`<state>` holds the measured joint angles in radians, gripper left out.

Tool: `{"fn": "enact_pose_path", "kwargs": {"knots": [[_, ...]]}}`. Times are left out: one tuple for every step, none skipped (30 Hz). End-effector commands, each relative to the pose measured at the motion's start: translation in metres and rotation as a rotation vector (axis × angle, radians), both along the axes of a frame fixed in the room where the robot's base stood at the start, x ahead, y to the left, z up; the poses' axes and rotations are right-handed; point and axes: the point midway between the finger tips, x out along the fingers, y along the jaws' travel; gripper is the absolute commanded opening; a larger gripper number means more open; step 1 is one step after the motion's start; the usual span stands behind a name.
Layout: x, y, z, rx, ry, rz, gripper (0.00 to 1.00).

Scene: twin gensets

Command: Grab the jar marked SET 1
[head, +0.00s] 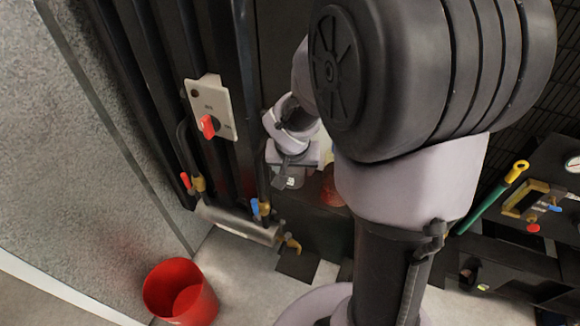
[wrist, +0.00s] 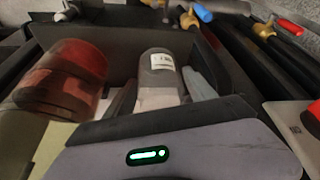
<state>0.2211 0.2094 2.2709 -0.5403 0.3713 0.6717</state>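A grey jar (wrist: 158,72) with a small white label stands in a dark open-topped bin (wrist: 105,60) in the wrist view. The label is too blurred to read. A dark red jar (wrist: 66,78) stands to its left, with no readable mark. In the head view the red jar (head: 333,187) shows partly behind my arm. My gripper (head: 290,163) is over the bin beside the dark pipes in the head view, mostly hidden.
A panel with a red rotary switch (head: 208,125) is on the dark uprights at the left. Valves with red (head: 186,181) and blue (head: 255,208) handles are close to my gripper. A red bucket (head: 181,292) stands on the floor. A bench with tools (head: 540,200) is at the right.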

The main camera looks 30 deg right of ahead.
Motion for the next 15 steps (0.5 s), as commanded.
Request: {"fn": "enact_pose_path", "kwargs": {"knots": [[-0.0001, 0.0001, 0.0001, 0.000, 0.000, 0.000, 0.52], [-0.0001, 0.0001, 0.0001, 0.000, 0.000, 0.000, 0.46], [-0.0001, 0.0001, 0.0001, 0.000, 0.000, 0.000, 0.38], [-0.0001, 0.0001, 0.0001, 0.000, 0.000, 0.000, 0.33], [-0.0002, 0.0001, 0.0001, 0.000, 0.000, 0.000, 0.27], [-0.0002, 0.0001, 0.0001, 0.000, 0.000, 0.000, 0.19], [-0.0002, 0.0001, 0.0001, 0.000, 0.000, 0.000, 0.13], [-0.0001, 0.0001, 0.0001, 0.000, 0.000, 0.000, 0.11], [-0.0001, 0.0001, 0.0001, 0.000, 0.000, 0.000, 0.11], [-0.0001, 0.0001, 0.0001, 0.000, 0.000, 0.000, 0.11], [-0.0002, 0.0001, 0.0001, 0.000, 0.000, 0.000, 0.11], [-0.0002, 0.0002, 0.0002, 0.000, 0.000, 0.000, 0.11], [-0.0002, 0.0001, 0.0003, 0.000, 0.000, 0.000, 0.11], [-0.0002, 0.0001, 0.0009, 0.000, 0.000, 0.000, 0.11], [-0.0001, 0.0000, 0.0022, 0.000, 0.000, 0.000, 0.11]]}}
